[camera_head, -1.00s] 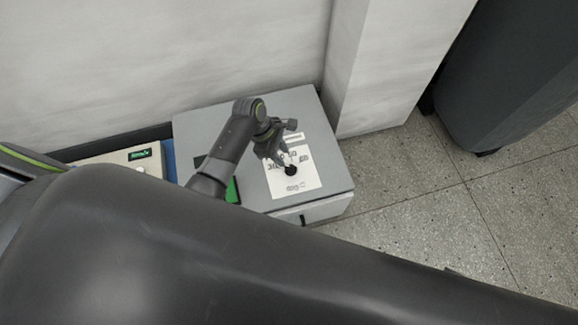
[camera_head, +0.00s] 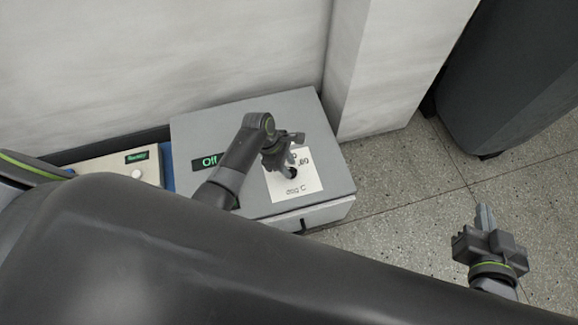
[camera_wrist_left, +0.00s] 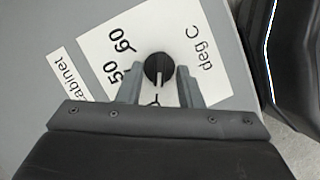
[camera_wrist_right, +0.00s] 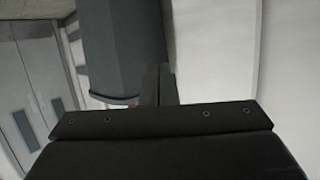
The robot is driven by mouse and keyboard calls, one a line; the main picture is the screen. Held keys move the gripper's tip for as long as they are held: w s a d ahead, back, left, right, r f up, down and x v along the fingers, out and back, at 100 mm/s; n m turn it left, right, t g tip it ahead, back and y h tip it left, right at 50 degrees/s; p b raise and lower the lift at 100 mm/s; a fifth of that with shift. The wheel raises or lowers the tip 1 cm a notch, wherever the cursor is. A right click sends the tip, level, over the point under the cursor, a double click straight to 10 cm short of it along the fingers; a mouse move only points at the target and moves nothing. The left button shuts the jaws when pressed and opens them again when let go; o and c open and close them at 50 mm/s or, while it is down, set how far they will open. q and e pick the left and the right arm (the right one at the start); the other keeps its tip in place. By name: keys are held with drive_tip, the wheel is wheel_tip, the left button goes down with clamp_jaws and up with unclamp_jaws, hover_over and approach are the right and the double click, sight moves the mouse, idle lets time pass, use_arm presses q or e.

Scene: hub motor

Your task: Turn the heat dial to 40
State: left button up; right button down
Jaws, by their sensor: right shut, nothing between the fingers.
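The heat dial (camera_wrist_left: 158,68) is a round black knob with a white pointer line on a white label plate (camera_wrist_left: 108,36). In the left wrist view, the pointer line faces toward my gripper's palm. The marks 50 and 60 and "deg C" are readable; the other marks are hidden. My left gripper (camera_wrist_left: 160,74) is open, one finger on each side of the dial, with small gaps. It also shows over the dial in the head view (camera_head: 290,165). My right gripper (camera_head: 482,208) is shut and empty, above the floor at right.
The dial is on a grey cabinet box (camera_head: 190,130) with a green "Off" display (camera_head: 210,161). A beige device (camera_head: 108,170) with a small green display stands to its left. A wall (camera_head: 180,50) rises behind.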

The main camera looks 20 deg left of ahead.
use_arm(q)
drive_tip(key=shift+d+f, duration=0.2)
drive_tip(key=shift+f, duration=0.3)
use_arm(e)
drive_tip(key=shift+w+d+r+t, duration=0.1)
drive_tip(key=shift+w+r+t, duration=0.2)
drive_tip(key=shift+r+t, duration=0.45)
drive_tip(key=shift+w+d+r+t, duration=0.1)
drive_tip(key=shift+w+r+t, duration=0.25)
drive_tip(key=shift+r, duration=0.7)
use_arm(q)
clamp_jaws()
